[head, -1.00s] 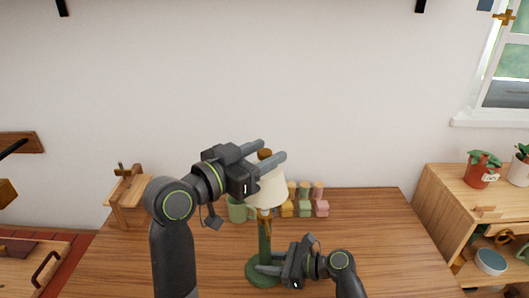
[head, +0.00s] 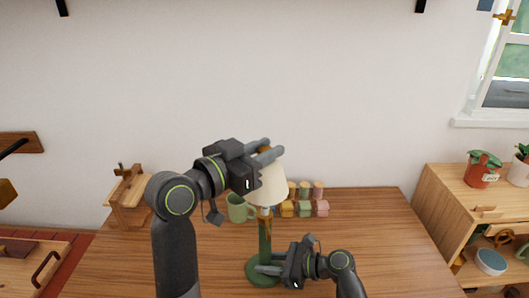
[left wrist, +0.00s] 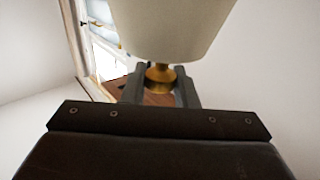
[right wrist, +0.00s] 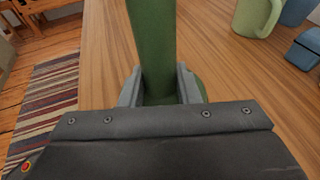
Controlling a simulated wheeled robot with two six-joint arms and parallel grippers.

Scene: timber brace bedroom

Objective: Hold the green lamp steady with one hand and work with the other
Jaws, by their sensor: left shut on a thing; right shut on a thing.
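The green lamp stands upright on the wooden table, with a cream shade (head: 271,186), a green stem (head: 264,238) and a round green base (head: 262,281). My left gripper (head: 273,150) is at the top of the shade, shut on a small brass-coloured knob (left wrist: 160,76), which shows between its fingers in the left wrist view. My right gripper (head: 262,269) is low at the lamp, shut on the green stem, which also shows between its fingers in the right wrist view (right wrist: 154,50). My left gripper hides part of the shade's top.
Behind the lamp stand a green mug (head: 238,208) and several small coloured pots (head: 305,208). A small wooden stand (head: 129,196) is at the table's back left. A wooden shelf unit (head: 455,205) with plants is at the right. The table (head: 385,235) is clear on its right side.

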